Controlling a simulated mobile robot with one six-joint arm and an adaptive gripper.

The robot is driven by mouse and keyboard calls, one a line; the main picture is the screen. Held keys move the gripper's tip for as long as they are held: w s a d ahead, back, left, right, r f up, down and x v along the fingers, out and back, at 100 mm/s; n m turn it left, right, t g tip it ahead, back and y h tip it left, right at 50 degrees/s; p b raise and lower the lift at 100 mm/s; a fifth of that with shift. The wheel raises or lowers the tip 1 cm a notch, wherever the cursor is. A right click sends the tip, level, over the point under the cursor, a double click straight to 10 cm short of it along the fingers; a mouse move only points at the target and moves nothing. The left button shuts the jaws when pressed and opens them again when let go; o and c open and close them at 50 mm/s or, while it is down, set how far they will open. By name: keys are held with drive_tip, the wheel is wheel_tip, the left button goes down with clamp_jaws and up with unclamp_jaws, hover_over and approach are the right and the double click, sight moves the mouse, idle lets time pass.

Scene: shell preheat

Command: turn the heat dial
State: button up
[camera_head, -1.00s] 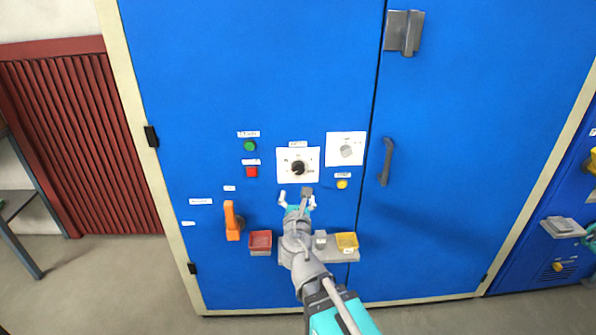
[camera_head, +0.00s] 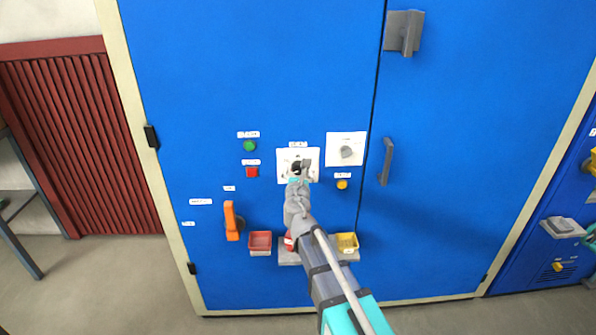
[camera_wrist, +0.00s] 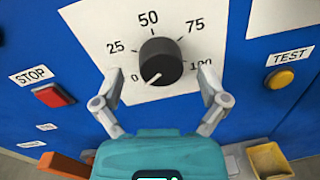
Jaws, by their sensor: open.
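The heat dial (camera_wrist: 160,62) is a round black knob on a white plate (camera_wrist: 105,30) marked 0, 25, 50, 75 and 100. In the wrist view its white pointer line aims at the lower left, near 0. My gripper (camera_wrist: 160,82) is open, with one finger on each side of the dial's lower part; I cannot tell whether they touch it. In the head view my gripper (camera_head: 299,172) is in front of the plate (camera_head: 311,154) and hides part of the dial (camera_head: 296,166).
A red STOP button (camera_wrist: 53,95) is left of the dial and a yellow TEST button (camera_wrist: 280,78) right. A grey knob (camera_head: 347,151) on another white plate is close by. An orange handle (camera_head: 231,221), a red bin (camera_head: 260,241) and a yellow bin (camera_head: 347,241) are below.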

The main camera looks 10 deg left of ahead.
drive_tip(key=shift+w+a, duration=0.1)
drive_tip(key=shift+w, duration=0.5)
drive_tip(key=c, duration=1.2)
drive_tip(key=shift+o, duration=0.2)
